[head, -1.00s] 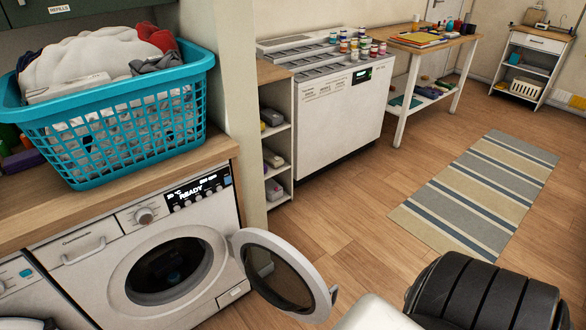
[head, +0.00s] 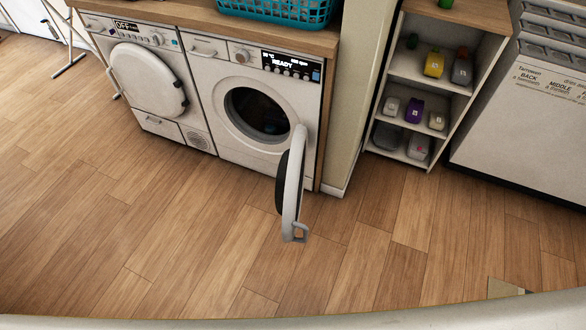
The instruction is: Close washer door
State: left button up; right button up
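The washer (head: 228,147) stands under a wooden counter in the head view, its display lit with "READY". Its round door (head: 292,184) is swung wide open on the right side, seen nearly edge-on, with the handle at its lower front. The round opening (head: 258,114) is uncovered and its inside is dark; I cannot tell what is in it. Neither of my grippers is in view.
A dryer (head: 147,80) with a shut round door and an "OFF" display stands left of the washer. A blue basket (head: 275,10) sits on the counter (head: 190,23). An open shelf (head: 393,84) holding bottles stands to the right.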

aim_at(291, 175)
jog(key=i+l+u, duration=0.2)
jog(key=l, duration=0.25)
jog(key=l+u, duration=0.2)
jog(key=l, duration=0.25)
jog(key=i+l+u, duration=0.25)
jog(key=i+l, duration=0.2)
jog(key=l+u, duration=0.3)
jog(key=l, duration=0.15)
jog(key=i+l+u, duration=0.1)
jog(key=l+u, duration=0.2)
jog(key=l, duration=0.15)
